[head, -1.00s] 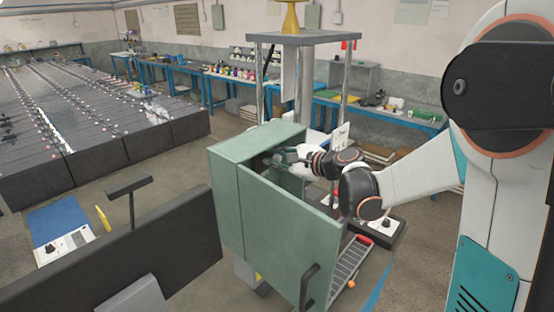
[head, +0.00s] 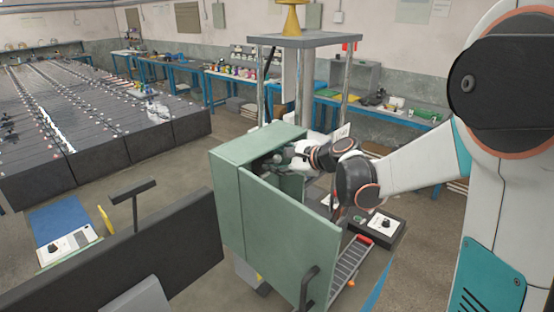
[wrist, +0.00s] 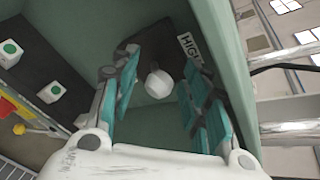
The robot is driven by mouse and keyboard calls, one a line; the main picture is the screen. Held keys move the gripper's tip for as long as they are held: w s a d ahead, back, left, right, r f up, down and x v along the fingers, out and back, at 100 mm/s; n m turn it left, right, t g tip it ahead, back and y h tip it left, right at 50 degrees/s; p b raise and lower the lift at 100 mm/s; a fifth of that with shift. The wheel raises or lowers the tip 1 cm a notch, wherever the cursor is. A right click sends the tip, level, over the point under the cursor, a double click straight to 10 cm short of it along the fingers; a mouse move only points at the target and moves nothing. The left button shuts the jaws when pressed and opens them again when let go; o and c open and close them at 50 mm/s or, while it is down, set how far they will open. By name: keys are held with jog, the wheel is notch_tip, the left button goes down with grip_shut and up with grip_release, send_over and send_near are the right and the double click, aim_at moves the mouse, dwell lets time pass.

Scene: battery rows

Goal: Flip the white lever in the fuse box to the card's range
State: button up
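The green fuse box (head: 231,193) stands in the middle of the head view with its door (head: 285,232) swung open. My gripper (head: 279,158) reaches into it from the right, and the box partly hides it. In the wrist view, my gripper (wrist: 158,74) is open, with its teal-padded fingers apart. The white lever's knob (wrist: 158,83) lies between the fingers, with a gap visible on each side. A label reading "HIGH" (wrist: 189,46) is just beyond the right finger. A white card (head: 342,131) shows behind my arm, its writing unreadable.
Two white blocks with green tops (wrist: 50,92) (wrist: 9,51) sit at the left in the wrist view. The box's side wall (wrist: 222,60) is close to the right finger. A grey stand (head: 303,40) rises behind the box.

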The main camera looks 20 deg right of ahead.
jog(key=v, duration=1.2)
dwell(0.4)
